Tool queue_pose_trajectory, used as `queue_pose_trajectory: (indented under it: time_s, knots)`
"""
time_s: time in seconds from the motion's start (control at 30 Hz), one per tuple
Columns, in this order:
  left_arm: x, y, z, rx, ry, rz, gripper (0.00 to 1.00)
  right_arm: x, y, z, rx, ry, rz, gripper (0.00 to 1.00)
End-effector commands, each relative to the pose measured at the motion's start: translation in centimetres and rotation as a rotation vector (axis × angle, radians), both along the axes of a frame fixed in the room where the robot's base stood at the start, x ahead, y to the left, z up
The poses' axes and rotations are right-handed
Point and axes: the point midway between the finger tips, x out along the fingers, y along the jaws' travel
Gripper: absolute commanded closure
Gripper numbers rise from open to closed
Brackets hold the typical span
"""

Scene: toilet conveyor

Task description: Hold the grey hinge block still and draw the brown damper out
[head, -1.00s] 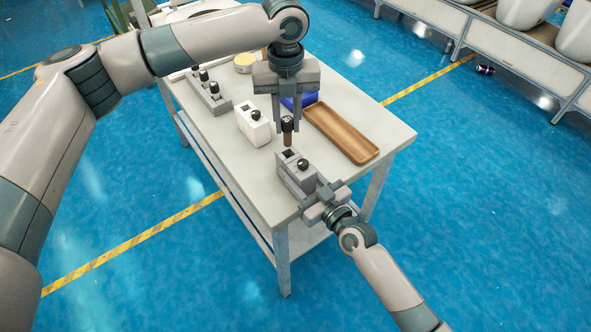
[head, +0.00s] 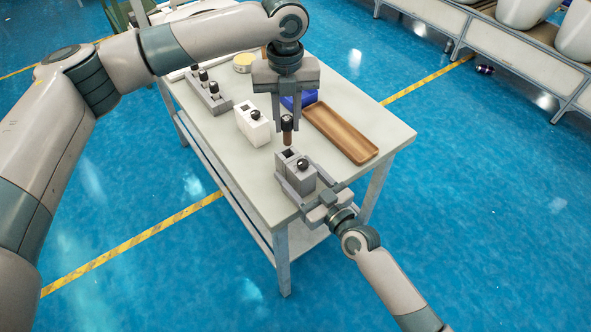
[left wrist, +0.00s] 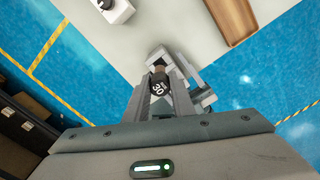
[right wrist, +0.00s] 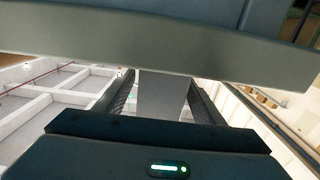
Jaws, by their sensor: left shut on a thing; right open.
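The brown damper (head: 287,138) with its black cap hangs upright in my left gripper (head: 287,124). The gripper is shut on the cap, and the damper is clear above the grey hinge block (head: 293,171). The cap also shows in the left wrist view (left wrist: 158,87), marked "30". The hinge block stands near the table's front corner, with one dark empty square hole on top and another black-capped piece (head: 302,165) seated beside it. My right gripper (head: 298,178) is open, its fingers on either side of the block. The right wrist view shows gaps between block (right wrist: 163,97) and fingers.
A white block (head: 252,127) with a black cap stands left of my left gripper. A brown wooden tray (head: 341,133) lies to the right, a blue object (head: 299,101) behind. A grey rack (head: 211,96) with black-capped pieces stands at the back left.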

Motion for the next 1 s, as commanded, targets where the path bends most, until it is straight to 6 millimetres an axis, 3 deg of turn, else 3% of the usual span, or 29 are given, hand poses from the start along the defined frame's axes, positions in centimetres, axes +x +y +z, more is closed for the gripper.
queue_pose_trajectory:
  time_s: [0.6,1.0]
  knots:
    - [0.0,0.0,0.0,0.000,0.000,0.000,0.96,-7.7,-5.7,0.0,-0.001,0.000,0.000,0.38]
    - [0.0,0.0,0.0,0.000,0.000,0.000,0.96,-8.9,-6.5,0.1,0.001,0.000,0.000,0.38]
